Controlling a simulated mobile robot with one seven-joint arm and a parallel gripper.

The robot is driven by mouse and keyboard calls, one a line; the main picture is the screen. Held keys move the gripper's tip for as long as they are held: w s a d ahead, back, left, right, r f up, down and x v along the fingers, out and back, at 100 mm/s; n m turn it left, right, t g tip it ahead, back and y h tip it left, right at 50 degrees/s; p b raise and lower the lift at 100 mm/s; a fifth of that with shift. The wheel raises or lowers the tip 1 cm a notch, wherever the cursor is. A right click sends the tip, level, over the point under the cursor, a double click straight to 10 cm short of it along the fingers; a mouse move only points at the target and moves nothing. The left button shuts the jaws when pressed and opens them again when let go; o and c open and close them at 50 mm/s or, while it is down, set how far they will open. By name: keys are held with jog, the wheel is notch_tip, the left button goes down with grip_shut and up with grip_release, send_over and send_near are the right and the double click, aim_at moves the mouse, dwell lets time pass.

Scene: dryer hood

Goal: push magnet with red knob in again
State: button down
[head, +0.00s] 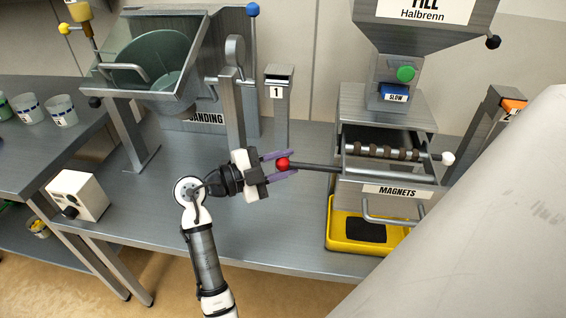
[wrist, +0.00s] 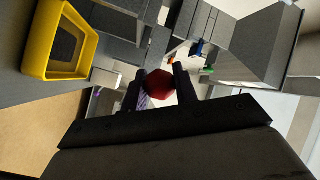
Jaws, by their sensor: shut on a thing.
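The red knob (head: 283,163) is at the left end of a dark magnet rod (head: 318,167). The rod sticks out to the left from the side of the magnet housing (head: 390,192), which carries the label MAGNETS. My gripper (head: 285,164) is shut on the red knob, with one purple-grey finger on each side of it. The red knob also shows between the fingers in the wrist view (wrist: 159,84). A second magnet (head: 385,152) with a white knob (head: 448,158) lies across the open top of the housing. The rod's inner end is hard to make out.
A yellow tray (head: 340,240) with a dark pad stands under the housing. A post marked 1 (head: 277,105) stands behind my gripper. A hopper (head: 425,25) is above the housing.

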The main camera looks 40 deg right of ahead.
aim_at(317, 167)
jog(key=s+d+b, duration=0.4)
jog(key=s+b, duration=0.1)
jog(key=shift+s+d+f, duration=0.2)
jog(key=shift+s+d, duration=0.1)
jog(key=shift+d, duration=0.1)
jog(key=shift+s+d+r, duration=0.2)
jog(key=shift+s+d, duration=0.1)
jog(key=shift+s, duration=0.1)
jog(key=c, duration=1.1)
grip_release()
jog(key=shift+s+d, duration=0.1)
jog(key=shift+c, duration=0.2)
jog(key=shift+w+a+f+b, duration=0.1)
jog(key=shift+w+a+b, duration=0.15)
jog(key=shift+a+b, duration=0.25)
jog(key=shift+b+v, duration=1.65)
jog(key=shift+v, duration=4.8)
